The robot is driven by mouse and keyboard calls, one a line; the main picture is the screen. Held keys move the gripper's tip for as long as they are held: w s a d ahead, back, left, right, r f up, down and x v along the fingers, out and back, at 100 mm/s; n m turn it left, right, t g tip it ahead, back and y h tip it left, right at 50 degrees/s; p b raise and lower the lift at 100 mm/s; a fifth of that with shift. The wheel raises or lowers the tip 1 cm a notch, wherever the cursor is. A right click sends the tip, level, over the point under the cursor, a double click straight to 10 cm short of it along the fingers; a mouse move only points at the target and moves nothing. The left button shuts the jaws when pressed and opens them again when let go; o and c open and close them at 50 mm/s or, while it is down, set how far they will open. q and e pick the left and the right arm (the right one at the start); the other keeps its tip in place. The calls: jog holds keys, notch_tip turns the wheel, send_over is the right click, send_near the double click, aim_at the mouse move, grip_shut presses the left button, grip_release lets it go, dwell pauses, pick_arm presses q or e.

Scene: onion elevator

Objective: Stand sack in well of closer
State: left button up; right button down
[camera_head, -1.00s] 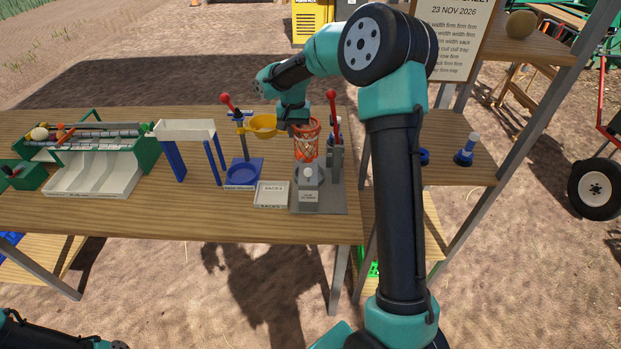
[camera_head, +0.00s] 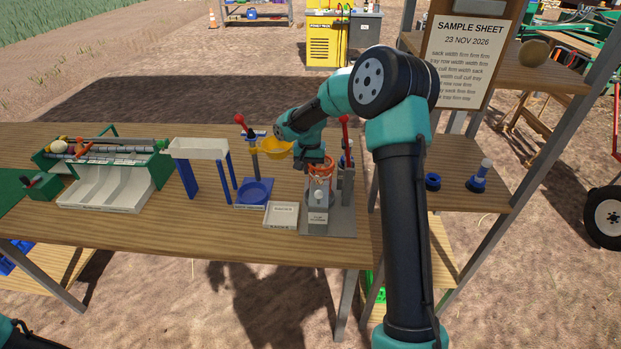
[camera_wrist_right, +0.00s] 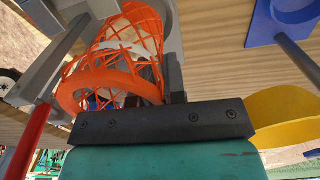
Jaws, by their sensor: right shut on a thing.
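The orange net sack (camera_head: 320,172) is upright at the grey closer (camera_head: 343,222), over or in its well. I cannot tell whether its bottom rests there. My right gripper (camera_head: 318,163) is shut on the sack near its top. In the right wrist view the sack (camera_wrist_right: 148,42) stretches away from the gripper, its open orange rim nearest. The closer (camera_wrist_right: 98,10) shows grey beside and behind it there. The closer's red-knobbed lever (camera_head: 345,119) stands behind the sack. My left gripper is out of view.
A flat tray labelled sacks (camera_head: 282,215) lies left of the closer. A yellow pan (camera_head: 277,149) on a blue stand (camera_head: 252,192) is close left of my right gripper. A white chute (camera_head: 199,149) and green sorter (camera_head: 160,165) stand farther left. The table's front strip is clear.

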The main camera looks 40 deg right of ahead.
aim_at(310, 177)
jog(key=shift+f, duration=1.85)
jog(key=shift+f, duration=0.15)
jog(key=c, duration=1.2)
grip_release()
notch_tip(310, 177, up, 12)
jog(key=shift+w+r, duration=0.1)
jog(key=shift+r, duration=0.05)
jog(key=shift+a, duration=0.15)
